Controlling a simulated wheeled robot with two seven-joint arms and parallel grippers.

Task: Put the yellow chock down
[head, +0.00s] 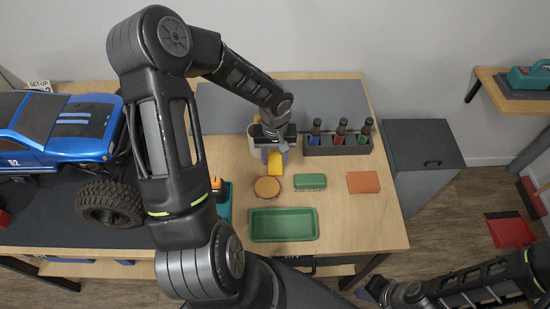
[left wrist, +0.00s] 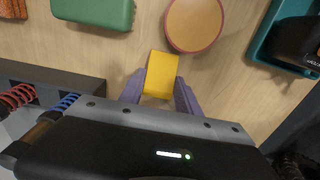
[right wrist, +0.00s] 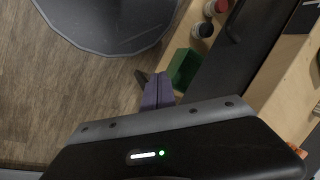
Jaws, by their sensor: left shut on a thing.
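The yellow chock (head: 275,163) is between the fingers of my left gripper (head: 275,152), over the wooden table behind the round tan-topped pad. In the left wrist view the chock (left wrist: 161,74) sticks out past the purple fingertips (left wrist: 158,90), and its rear part is hidden between them. I cannot tell whether it touches the tabletop. My right gripper (right wrist: 158,92) is away from the table top, low at the right, with its purple fingers together and nothing seen between them.
Near the chock are the round pad (head: 267,188), a green brush (head: 310,181), a green tray (head: 284,225) and an orange block (head: 363,182). The blue truck (head: 60,130) is at left. Bare wood lies between these things.

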